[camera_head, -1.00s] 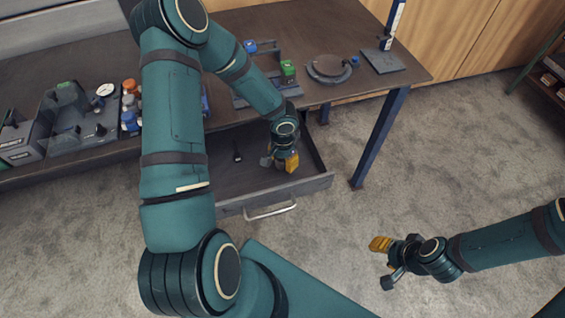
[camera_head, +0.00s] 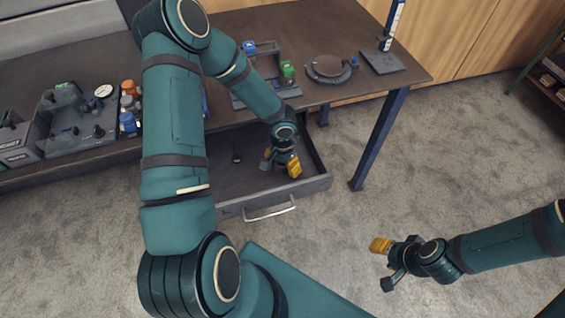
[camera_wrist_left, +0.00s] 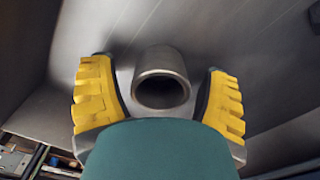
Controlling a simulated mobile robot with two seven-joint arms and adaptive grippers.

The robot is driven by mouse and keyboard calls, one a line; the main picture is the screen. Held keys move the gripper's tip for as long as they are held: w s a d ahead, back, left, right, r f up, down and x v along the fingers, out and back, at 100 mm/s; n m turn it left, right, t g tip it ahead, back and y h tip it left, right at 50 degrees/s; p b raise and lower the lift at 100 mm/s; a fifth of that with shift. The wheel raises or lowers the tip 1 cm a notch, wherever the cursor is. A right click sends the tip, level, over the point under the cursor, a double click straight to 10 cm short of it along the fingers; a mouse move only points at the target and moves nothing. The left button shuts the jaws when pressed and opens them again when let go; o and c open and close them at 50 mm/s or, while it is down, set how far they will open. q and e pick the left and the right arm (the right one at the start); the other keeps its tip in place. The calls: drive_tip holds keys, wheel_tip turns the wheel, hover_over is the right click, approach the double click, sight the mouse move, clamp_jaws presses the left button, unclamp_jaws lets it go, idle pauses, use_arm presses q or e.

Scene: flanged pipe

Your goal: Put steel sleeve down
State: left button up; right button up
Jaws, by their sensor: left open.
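The steel sleeve (camera_wrist_left: 161,78) is a short grey metal tube. In the left wrist view it stands on the grey drawer floor (camera_wrist_left: 235,50), with its round opening toward the camera. My left gripper (camera_wrist_left: 158,85) is open, its yellow fingers on either side of the sleeve with visible gaps. In the head view my left gripper (camera_head: 281,164) is low inside the open drawer (camera_head: 318,184), near its right side; the sleeve is hidden there. My right gripper (camera_head: 385,262) is over the floor at the lower right, away from the drawer; its jaw opening is unclear.
The workbench (camera_head: 300,25) above carries a grey caddy (camera_head: 75,125), bottles (camera_head: 129,105), a round plate (camera_head: 328,67) and a height gauge (camera_head: 388,45). The drawer walls are close to my gripper.

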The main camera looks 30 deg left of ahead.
use_arm(q)
drive_tip(key=shift+r, duration=0.25)
wheel_tip(320, 180, up, 12)
drive_tip(key=p, duration=0.3)
drive_tip(key=shift+p, duration=0.4)
use_arm(e)
drive_tip(key=r, duration=0.4)
drive_tip(key=shift+s, duration=0.4)
use_arm(q)
drive_tip(key=shift+f, duration=0.15)
use_arm(e)
drive_tip(key=shift+f, duration=0.1)
